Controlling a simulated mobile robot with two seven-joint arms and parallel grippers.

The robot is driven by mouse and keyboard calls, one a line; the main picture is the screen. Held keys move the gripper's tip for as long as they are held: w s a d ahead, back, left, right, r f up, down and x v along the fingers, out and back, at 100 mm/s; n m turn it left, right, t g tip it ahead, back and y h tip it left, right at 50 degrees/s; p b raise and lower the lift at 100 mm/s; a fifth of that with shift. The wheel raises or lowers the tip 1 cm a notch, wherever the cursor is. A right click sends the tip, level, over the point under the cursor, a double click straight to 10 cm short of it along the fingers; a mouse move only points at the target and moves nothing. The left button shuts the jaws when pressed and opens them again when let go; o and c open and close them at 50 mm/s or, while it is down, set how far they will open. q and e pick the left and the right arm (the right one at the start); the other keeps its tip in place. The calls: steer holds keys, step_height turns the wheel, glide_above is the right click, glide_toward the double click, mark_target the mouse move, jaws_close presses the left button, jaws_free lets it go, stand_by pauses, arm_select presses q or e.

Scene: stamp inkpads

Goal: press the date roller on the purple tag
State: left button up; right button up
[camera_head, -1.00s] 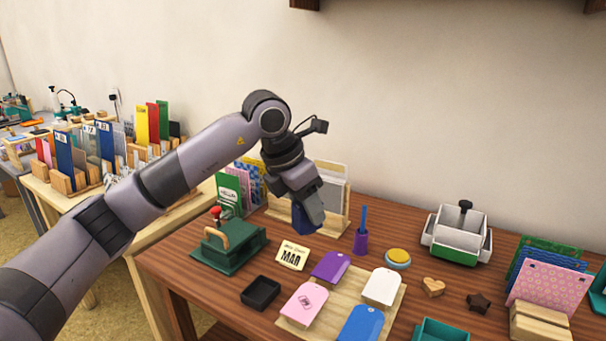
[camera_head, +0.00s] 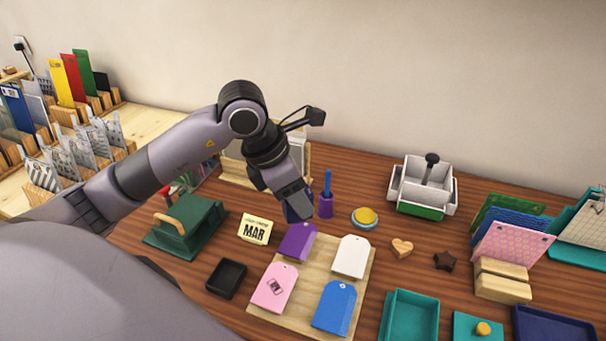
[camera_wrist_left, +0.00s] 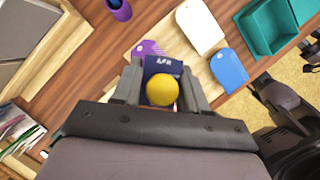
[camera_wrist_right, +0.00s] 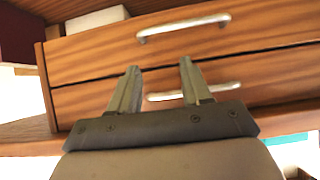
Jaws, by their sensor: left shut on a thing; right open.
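The purple tag (camera_head: 297,242) lies at the back left of a light wooden board (camera_head: 312,262), next to white, pink and blue tags. It also shows partly hidden in the left wrist view (camera_wrist_left: 146,48). My left gripper (camera_head: 297,208) is shut on the date roller (camera_wrist_left: 163,66), a dark blue block with a yellow knob and pale lettering. It holds the roller above the back edge of the purple tag; the exact gap cannot be told. My right gripper (camera_wrist_right: 160,88) is open and empty in front of wooden drawers.
A MAR card (camera_head: 255,229), a black tray (camera_head: 227,278) and a green press (camera_head: 186,226) stand left of the board. A purple cup (camera_head: 326,204) and a yellow-topped round pad (camera_head: 365,216) are behind it. A teal tray (camera_head: 409,316) is to the right.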

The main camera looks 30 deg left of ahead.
mark_target(298, 218)
steer(key=shift+w+a+r, duration=0.15)
steer(key=shift+r, duration=0.05)
steer(key=shift+f, duration=0.1)
arm_select(q)
steer(key=shift+f+b, duration=0.55)
steer(key=shift+f, duration=0.4)
step_height(298, 218, down, 3)
steer(key=shift+r+b, duration=0.15)
steer(key=shift+b, duration=0.8)
steer(key=shift+f+b, duration=0.4)
steer(key=shift+f, duration=0.25)
arm_select(e)
steer(key=f, duration=0.2)
steer(key=shift+w+a+f, duration=0.1)
steer(key=shift+a+f, duration=0.2)
steer(key=shift+a, duration=0.1)
steer(key=shift+w+d+r, duration=0.1)
steer(key=shift+r, duration=0.1)
arm_select(q)
steer(key=shift+f+b, duration=0.5)
steer(key=shift+f, duration=0.05)
arm_select(e)
steer(key=shift+f, duration=0.65)
